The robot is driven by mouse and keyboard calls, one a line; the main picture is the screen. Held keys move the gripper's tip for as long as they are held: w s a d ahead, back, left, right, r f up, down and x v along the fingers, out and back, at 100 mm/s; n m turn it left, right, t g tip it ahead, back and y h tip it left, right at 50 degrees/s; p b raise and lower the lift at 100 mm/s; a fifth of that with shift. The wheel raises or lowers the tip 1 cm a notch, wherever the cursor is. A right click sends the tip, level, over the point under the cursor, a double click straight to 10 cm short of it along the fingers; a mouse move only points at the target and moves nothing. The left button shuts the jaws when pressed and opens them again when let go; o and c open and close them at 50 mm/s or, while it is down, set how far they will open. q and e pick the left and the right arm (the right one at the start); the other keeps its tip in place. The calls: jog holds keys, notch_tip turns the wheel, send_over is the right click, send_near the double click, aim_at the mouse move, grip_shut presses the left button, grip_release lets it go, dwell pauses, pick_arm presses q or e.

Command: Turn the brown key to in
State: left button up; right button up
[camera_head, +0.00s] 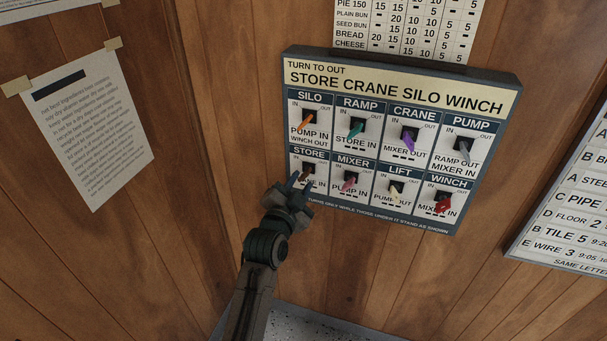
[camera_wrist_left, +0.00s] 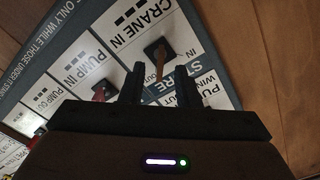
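The brown key (camera_head: 308,169) is in the STORE switch, at the left end of the lower row of the key panel (camera_head: 400,81). In the left wrist view the brown key (camera_wrist_left: 160,62) stands out from its dark square plate, and the label beside it reads CRANE IN. My left gripper (camera_head: 299,182) is just in front of the STORE switch and partly covers its label. In the left wrist view its two fingers (camera_wrist_left: 157,85) are apart, with the brown key showing in the gap. I see no clear contact. Whether the key points to IN or OUT is hard to tell.
The pink MIXER key (camera_head: 349,182) is close to the right of my left gripper. The orange SILO key (camera_head: 306,121) is above. Other keys, including the purple CRANE key (camera_head: 409,141), fill the panel. A paper notice (camera_head: 82,125) hangs on the left wooden wall.

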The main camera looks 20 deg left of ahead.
pick_arm(q)
jog(key=shift+w, duration=1.3)
grip_shut()
